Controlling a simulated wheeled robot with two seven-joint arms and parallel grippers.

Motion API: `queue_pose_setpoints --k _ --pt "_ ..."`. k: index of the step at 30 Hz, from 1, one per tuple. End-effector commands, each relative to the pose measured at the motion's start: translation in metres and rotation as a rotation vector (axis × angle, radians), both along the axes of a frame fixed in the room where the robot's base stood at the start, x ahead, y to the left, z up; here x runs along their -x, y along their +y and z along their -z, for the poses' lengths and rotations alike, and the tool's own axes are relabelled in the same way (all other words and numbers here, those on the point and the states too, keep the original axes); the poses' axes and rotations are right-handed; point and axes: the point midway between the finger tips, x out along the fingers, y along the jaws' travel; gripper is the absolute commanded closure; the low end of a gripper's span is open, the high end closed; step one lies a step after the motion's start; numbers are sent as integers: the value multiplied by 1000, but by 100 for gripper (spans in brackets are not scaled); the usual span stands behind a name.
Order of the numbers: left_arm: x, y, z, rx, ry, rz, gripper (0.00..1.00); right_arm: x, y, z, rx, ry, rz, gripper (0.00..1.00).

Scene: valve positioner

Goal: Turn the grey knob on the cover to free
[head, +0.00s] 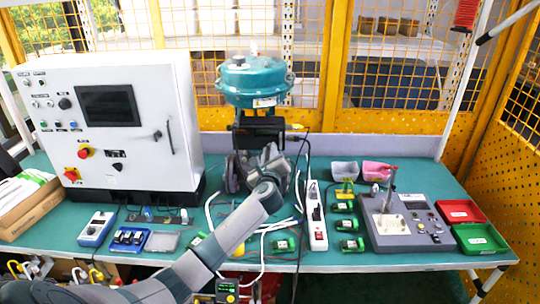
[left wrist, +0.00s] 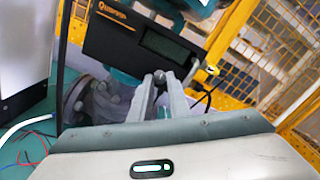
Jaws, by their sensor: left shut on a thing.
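The black positioner box (left wrist: 140,45) with its display fills the upper part of the left wrist view, tilted in the picture. The small grey knob (left wrist: 158,77) is at the lower part of its cover, between my fingertips. My left gripper (left wrist: 160,80) is shut on the knob, one finger on each side, so the fingers partly hide it. The knob's pointer and any marking by it are too small to read. In the head view my left gripper (head: 270,150) is just below the positioner, under the teal actuator (head: 253,80); my arm hides part of the valve. My right gripper is not in view.
A white control cabinet (head: 120,120) stands at the left. A power strip (head: 316,215), a grey test box (head: 400,222) and red (head: 460,211) and green trays are to the right. Loose cables lie around the valve. Yellow mesh fencing stands behind the bench.

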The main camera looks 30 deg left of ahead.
Motion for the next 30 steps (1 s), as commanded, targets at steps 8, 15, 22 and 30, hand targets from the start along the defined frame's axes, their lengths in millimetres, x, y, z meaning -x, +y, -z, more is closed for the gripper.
queue_pose_setpoints --k 8,15,22,30 --pt "0 -1 2 225 -139 -1 100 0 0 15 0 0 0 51" --pt "0 -1 1 399 -245 0 100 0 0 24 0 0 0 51" --pt "0 0 0 509 -313 -1 100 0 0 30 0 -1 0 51" --pt "0 0 -1 558 -342 -1 100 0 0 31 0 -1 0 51"
